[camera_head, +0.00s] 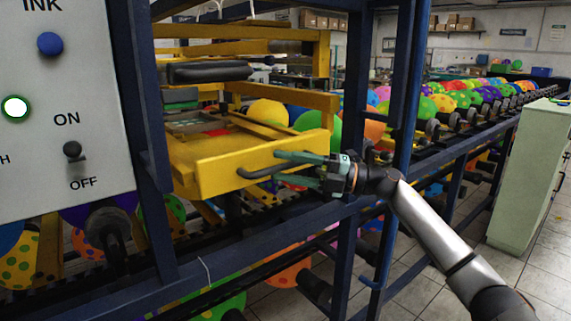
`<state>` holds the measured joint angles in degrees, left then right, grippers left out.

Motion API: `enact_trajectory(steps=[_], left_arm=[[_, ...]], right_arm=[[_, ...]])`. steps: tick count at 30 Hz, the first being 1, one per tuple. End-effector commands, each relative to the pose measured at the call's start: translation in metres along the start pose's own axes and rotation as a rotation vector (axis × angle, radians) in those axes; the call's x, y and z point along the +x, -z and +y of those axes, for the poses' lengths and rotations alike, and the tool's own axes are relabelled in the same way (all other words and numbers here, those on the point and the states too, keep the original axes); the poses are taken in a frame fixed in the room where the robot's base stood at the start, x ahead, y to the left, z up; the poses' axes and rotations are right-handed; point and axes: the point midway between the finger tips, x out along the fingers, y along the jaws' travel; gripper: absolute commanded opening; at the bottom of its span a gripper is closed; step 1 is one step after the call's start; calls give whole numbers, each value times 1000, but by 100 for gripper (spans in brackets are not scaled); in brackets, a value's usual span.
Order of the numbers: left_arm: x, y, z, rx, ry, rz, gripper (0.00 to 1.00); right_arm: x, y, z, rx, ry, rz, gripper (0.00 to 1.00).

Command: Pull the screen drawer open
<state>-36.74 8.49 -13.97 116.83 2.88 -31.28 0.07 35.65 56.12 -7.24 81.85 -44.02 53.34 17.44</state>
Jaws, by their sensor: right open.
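The screen drawer (214,169) is a yellow tray with a flat front panel, set in the dark blue machine frame. A dark bar handle (258,173) curves out from its front. My right gripper (287,168) comes in from the right, with its green fingers spread, one above the other, at the right part of the handle. The fingers are open; I cannot tell if either touches the handle. My left gripper is not in view.
A control panel (62,110) with an on/off switch stands at the left. Blue posts (401,90) flank my right arm. Colourful balloons (480,95) line a conveyor behind. A pale cabinet (530,170) stands at the right, with free tiled floor near it.

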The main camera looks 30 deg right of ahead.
Motion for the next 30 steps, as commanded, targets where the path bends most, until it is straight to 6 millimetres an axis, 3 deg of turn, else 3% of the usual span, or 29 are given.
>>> enact_trajectory(steps=[9,22,30], left_arm=[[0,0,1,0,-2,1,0],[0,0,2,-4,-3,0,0],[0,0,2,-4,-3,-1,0]], right_arm=[[3,0,0,0,0,0,50],[3,0,0,0,0,0,2],[3,0,0,0,0,0,0]])
